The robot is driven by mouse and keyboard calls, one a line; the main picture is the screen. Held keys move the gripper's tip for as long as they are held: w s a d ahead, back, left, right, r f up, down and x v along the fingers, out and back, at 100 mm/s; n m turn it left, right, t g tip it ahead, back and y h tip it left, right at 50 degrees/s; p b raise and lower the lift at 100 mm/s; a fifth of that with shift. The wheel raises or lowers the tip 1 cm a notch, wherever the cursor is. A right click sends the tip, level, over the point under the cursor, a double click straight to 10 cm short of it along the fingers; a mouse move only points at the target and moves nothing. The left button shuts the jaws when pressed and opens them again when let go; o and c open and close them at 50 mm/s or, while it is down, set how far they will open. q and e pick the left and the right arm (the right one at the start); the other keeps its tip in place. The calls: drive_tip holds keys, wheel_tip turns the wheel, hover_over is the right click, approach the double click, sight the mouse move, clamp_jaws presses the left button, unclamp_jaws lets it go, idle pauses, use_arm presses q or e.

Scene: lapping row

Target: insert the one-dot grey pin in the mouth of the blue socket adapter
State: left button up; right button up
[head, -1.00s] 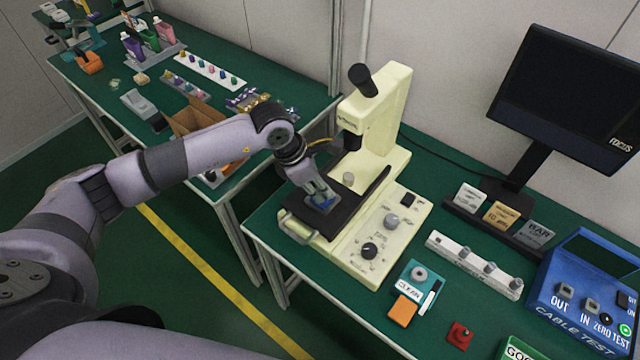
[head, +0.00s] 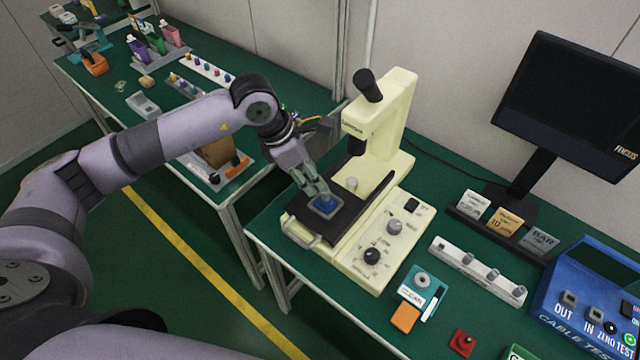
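The blue socket adapter (head: 327,205) sits in a light grey frame on the black stage of the cream microscope. My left gripper (head: 322,196) points down right at the adapter, its fingertips at or just above its top. The fingers look close together, but whether they hold a pin is too small to tell, and they partly hide the adapter's mouth. Grey pins (head: 492,273) stand in a white rack (head: 455,256) to the right; their dots cannot be read. My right gripper is not in view.
The microscope (head: 387,120) stands right behind the stage, with knobs on its base. A cleaning pad (head: 410,290), an orange block (head: 404,317) and a red block (head: 462,343) lie in front of the rack. A blue cable tester (head: 580,295) and monitor (head: 570,100) are at right.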

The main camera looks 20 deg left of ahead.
use_arm(q)
drive_tip(key=shift+v, duration=2.4)
drive_tip(key=shift+d, duration=0.15)
